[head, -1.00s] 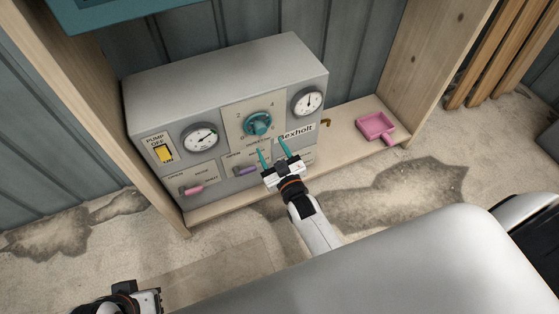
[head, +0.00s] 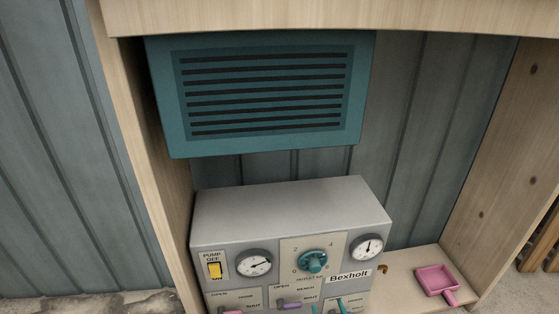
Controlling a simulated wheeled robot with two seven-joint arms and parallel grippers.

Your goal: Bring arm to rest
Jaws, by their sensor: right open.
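Only the teal fingertips of my right gripper (head: 327,308) show, at the bottom edge of the head view. They are apart, in front of the lower right part of the grey control panel (head: 290,208). Nothing shows between them, and the rest of the right arm is out of view. My left gripper is out of view. The panel has a yellow pump switch (head: 214,270), a teal knob (head: 313,261), a left gauge (head: 254,263) and a right gauge (head: 367,247). A purple lever (head: 289,305) and a pink lever (head: 232,312) show at the bottom edge.
A teal louvred vent box (head: 265,142) hangs above the panel. A wooden shelf edge (head: 330,18) runs across the top, with wooden posts at both sides. A pink tray (head: 436,279) lies on the wooden base at right, near a small brass hook (head: 383,268).

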